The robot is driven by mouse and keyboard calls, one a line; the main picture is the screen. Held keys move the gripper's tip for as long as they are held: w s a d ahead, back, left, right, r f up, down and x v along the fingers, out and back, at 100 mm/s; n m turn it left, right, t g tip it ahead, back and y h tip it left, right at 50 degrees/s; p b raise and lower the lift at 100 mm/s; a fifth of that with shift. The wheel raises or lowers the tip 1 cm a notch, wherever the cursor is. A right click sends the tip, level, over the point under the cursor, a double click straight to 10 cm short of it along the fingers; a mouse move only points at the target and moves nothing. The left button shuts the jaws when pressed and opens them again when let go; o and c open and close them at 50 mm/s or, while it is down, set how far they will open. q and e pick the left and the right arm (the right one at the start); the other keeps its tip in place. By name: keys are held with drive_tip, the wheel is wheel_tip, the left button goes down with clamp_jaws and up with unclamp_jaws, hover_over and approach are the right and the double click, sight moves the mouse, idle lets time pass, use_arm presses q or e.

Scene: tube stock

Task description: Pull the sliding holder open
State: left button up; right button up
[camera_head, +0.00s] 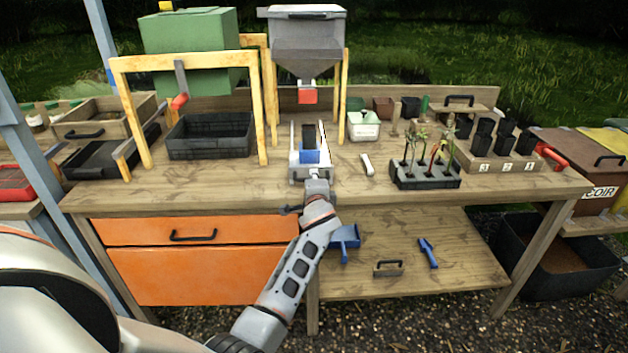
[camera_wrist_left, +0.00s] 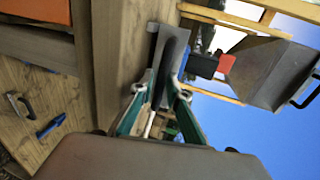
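The sliding holder (camera_head: 296,171) is a light grey, tray-like piece with a blue block (camera_head: 310,156) and a dark slot in it. It sits on the bench below the grey hopper. My left gripper (camera_head: 315,176) is at its front end, and my arm hides part of that end. In the left wrist view the gripper's two green-grey fingers (camera_wrist_left: 162,84) stand on either side of a grey part of the holder (camera_wrist_left: 171,38). I cannot tell whether they press on it. My right gripper is not in view.
The grey hopper (camera_head: 305,36) with a red outlet stands over the holder on a wooden frame. A black tray (camera_head: 211,137) is to the left; a white scoop-like piece (camera_head: 367,164) and a seedling tray (camera_head: 425,181) are to the right. An orange drawer (camera_head: 200,231) is below the bench top.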

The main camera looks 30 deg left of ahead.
use_arm(q)
drive_tip(key=v, duration=0.7)
drive_tip(key=shift+s, duration=0.2)
drive_tip(key=shift+d, duration=0.15)
drive_tip(key=s+d+f+h, duration=0.3)
drive_tip(key=s+f, duration=0.4)
drive_tip(key=f, duration=0.3)
drive_tip(key=s+d+f+n+g+h, duration=0.1)
drive_tip(key=s+d+f, duration=0.3)
drive_tip(key=s, duration=0.5)
drive_tip(key=s+d+f+n+h, duration=0.3)
drive_tip(key=s+f, duration=0.3)
drive_tip(key=s, duration=0.3)
drive_tip(key=s+d+f+n+g+h, duration=0.1)
drive_tip(key=s+d+f+n+h, duration=0.2)
drive_tip(key=s, duration=0.6)
wheel_tip(320, 180, down, 2)
drive_tip(key=shift+s+d+f+g+h, duration=0.2)
drive_tip(key=shift+s+d+g+h, duration=0.15)
drive_tip(key=shift+d, duration=0.85)
